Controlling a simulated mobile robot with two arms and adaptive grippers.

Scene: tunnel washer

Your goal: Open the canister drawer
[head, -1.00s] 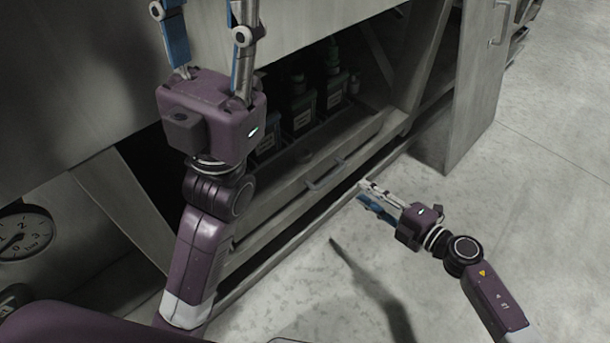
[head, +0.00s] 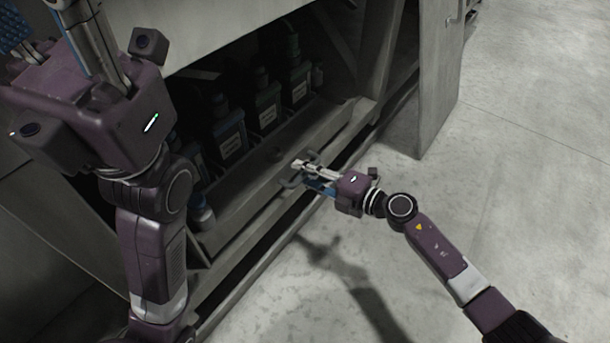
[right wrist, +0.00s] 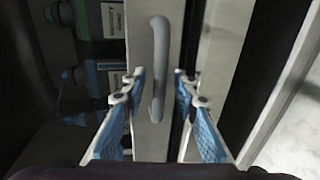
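The canister drawer (head: 245,207) sits low in the washer's open bay, its long grey front in line with the frame. Several dark canisters (head: 231,137) with pale labels stand in it. Its bar handle (right wrist: 158,60) runs up the right wrist view. My right gripper (head: 303,174) is at the handle in the head view. In the right wrist view its fingers (right wrist: 159,88) are apart, one on each side of the handle, with gaps showing. My left gripper (head: 55,35) is raised at the upper left of the head view, fingers apart, tips cut off by the frame.
A grey cabinet post (head: 425,90) stands right of the bay. Grey panels and a slanted brace (head: 335,45) frame the opening. The concrete floor (head: 520,200) in front and to the right is clear.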

